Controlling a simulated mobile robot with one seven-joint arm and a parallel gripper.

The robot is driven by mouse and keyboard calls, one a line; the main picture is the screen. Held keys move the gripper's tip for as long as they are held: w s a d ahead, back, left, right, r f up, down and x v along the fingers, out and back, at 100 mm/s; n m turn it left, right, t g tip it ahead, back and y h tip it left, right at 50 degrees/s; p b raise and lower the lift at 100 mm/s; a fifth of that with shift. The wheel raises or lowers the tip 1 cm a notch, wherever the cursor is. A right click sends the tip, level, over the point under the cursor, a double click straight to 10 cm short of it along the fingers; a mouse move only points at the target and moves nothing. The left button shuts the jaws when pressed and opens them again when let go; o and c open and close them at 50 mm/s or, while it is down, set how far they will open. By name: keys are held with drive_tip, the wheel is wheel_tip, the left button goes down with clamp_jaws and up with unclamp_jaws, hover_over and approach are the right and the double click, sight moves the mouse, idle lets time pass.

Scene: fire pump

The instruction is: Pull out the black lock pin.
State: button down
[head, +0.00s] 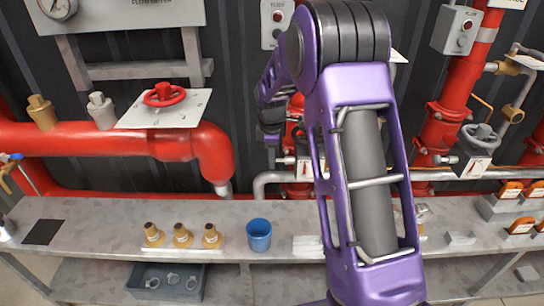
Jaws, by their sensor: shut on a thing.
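My gripper (272,150) is dark and small in the head view, beyond my purple arm. It is at the left side of a valve on a red vertical pipe, beside a white plate with a red pointer (304,169). It is shut on a short pin-like piece (286,160) at the plate's left edge, which I take to be the black lock pin. Its colour and how deep it sits are too small to tell. My arm hides part of this valve. A similar small piece (447,160) sticks out left of the grey-handled valve (482,137) on the right.
A grey bench (100,215) runs below the pipes. It holds several brass fittings (182,236), a blue cup (259,234) and orange-handled items (510,190). A red handwheel (164,94) sits on the large red pipe (80,139) at left. A grey switch box (276,22) hangs above my gripper.

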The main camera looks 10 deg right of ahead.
drive_tip(key=shift+w+a, duration=0.2)
drive_tip(key=shift+a, duration=0.65)
drive_tip(key=shift+w+a, duration=0.15)
drive_tip(key=shift+a, duration=0.7)
drive_tip(key=c, duration=0.6)
unclamp_jaws()
drive_tip(key=shift+o, duration=0.4)
drive_tip(key=shift+r, duration=0.1)
drive_tip(key=s+r+p, duration=0.2)
drive_tip(key=s+r, duration=0.1)
drive_tip(key=r, duration=1.4)
drive_tip(key=shift+s+a, duration=0.2)
drive_tip(key=shift+a, duration=0.1)
